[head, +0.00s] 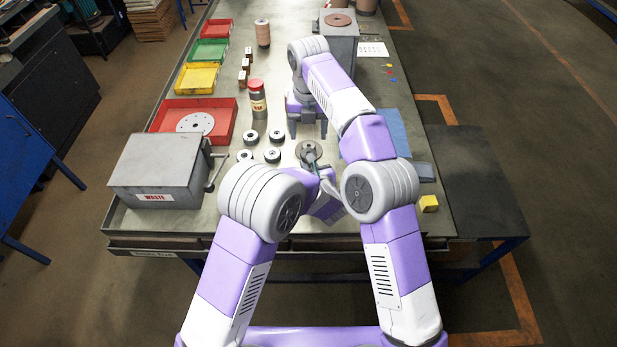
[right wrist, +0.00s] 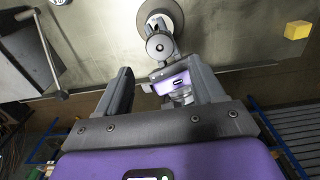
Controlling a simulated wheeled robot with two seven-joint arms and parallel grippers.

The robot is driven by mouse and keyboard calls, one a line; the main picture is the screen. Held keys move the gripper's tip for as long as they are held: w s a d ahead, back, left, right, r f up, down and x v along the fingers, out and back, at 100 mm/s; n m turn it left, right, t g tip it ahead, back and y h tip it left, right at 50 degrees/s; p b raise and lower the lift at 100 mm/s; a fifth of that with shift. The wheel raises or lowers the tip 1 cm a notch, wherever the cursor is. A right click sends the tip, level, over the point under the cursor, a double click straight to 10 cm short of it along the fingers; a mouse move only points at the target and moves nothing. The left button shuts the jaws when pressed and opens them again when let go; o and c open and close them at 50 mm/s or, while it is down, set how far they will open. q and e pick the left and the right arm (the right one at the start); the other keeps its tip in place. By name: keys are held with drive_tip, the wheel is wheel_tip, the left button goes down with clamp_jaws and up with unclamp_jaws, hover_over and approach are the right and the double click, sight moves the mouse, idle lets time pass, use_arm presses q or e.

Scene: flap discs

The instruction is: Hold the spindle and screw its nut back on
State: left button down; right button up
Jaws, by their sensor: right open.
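My right gripper (head: 306,131) is open and empty, fingers pointing down, just beyond the disc in the head view. Its two fingers spread wide in the right wrist view (right wrist: 158,72). I cannot pick out the nut.
A grey waste box (head: 155,172), a red tray (head: 228,118) and a red-capped can (head: 257,100) are further left. A yellow block (head: 429,203) lies at the right front edge.

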sight(309, 151)
drive_tip(key=shift+f, duration=0.15)
drive_tip(key=shift+f, duration=3.9)
